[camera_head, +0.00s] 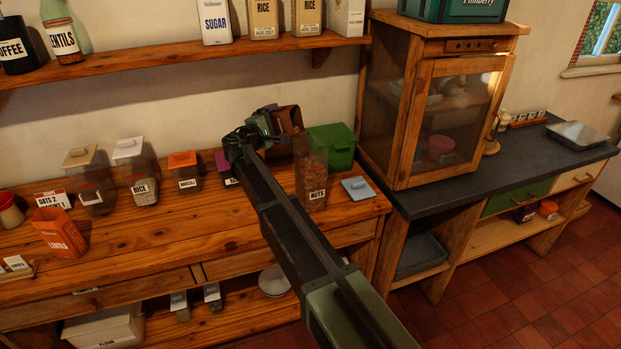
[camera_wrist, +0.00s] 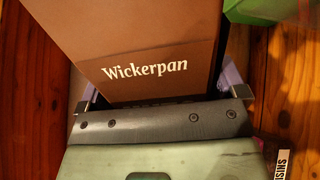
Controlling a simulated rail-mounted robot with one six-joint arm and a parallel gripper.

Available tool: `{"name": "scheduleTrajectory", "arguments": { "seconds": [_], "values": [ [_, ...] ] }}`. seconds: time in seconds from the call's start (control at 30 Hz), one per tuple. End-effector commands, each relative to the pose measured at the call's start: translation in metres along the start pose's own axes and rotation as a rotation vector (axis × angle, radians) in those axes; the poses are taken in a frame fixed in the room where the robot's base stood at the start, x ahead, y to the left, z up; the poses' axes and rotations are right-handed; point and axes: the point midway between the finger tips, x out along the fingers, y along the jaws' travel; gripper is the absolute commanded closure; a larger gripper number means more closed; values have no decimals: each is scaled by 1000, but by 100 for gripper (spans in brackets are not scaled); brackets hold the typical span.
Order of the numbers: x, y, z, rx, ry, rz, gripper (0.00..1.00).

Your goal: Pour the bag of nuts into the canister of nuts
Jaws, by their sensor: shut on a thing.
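A brown bag (camera_head: 287,119) is in my gripper (camera_head: 263,138), behind and to the left of the nuts canister in the head view. In the wrist view the bag (camera_wrist: 150,35), marked "Wickerpan", fills the space between the two fingers of my gripper (camera_wrist: 162,95). The fingers are shut on its sides. The clear canister labelled NUTS (camera_head: 313,178) stands on the wooden counter, with brownish contents showing and no lid on it. A grey-blue lid (camera_head: 358,187) lies to its right. The bag's opening and contents are hidden.
A green box (camera_head: 333,146) stands behind the canister. Several lidded canisters, including rice (camera_head: 144,190) and an orange-lidded one (camera_head: 184,168), line the counter to the left. An orange lentils bag (camera_head: 60,232) stands farther left. A glass-fronted cabinet (camera_head: 440,120) bounds the right.

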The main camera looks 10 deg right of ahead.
Motion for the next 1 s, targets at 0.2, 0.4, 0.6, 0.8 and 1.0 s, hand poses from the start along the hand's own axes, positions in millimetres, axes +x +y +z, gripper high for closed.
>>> {"name": "scheduleTrajectory", "arguments": {
  "seconds": [0.2,0.4,0.6,0.8,1.0],
  "values": [
    [0,2,3,28,0,0,41],
    [0,2,2,29,0,0,41],
    [0,4,5,56,0,0,41],
    [0,5,6,62,0,0,41],
    [0,6,7,84,0,0,41]
  ]
}}
